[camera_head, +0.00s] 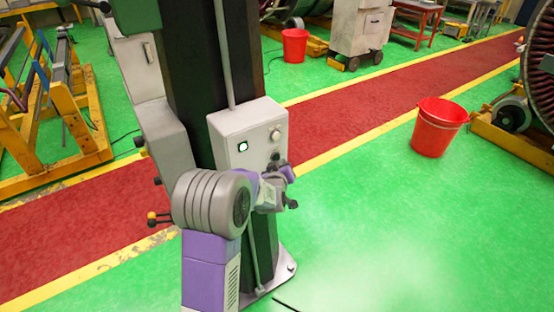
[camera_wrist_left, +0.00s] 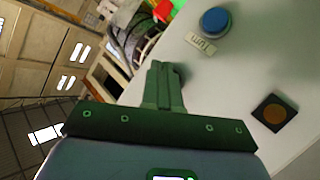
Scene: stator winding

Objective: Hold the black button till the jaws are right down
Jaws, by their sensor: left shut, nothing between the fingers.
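A pale control box (camera_head: 228,122) is fixed on the dark column. Its front has a lit greenish-white lamp (camera_head: 243,147) and a pale round knob (camera_head: 275,133). My left gripper (camera_head: 277,161) is at the lower right of that front. In the left wrist view its fingers (camera_wrist_left: 160,68) are together, empty, pointing at the panel (camera_wrist_left: 240,65). A dark rounded edge (camera_wrist_left: 181,72) shows beside the fingertips; it may be the black button, mostly hidden behind them. I cannot tell whether they touch it. The jaws of the machine are not visible. My right gripper is not in view.
In the wrist view a blue button (camera_wrist_left: 215,20) and a dark square with a brown disc (camera_wrist_left: 272,112) are on the panel. A red bucket (camera_head: 438,126) stands at the right. Yellow frames (camera_head: 85,140) are at the left.

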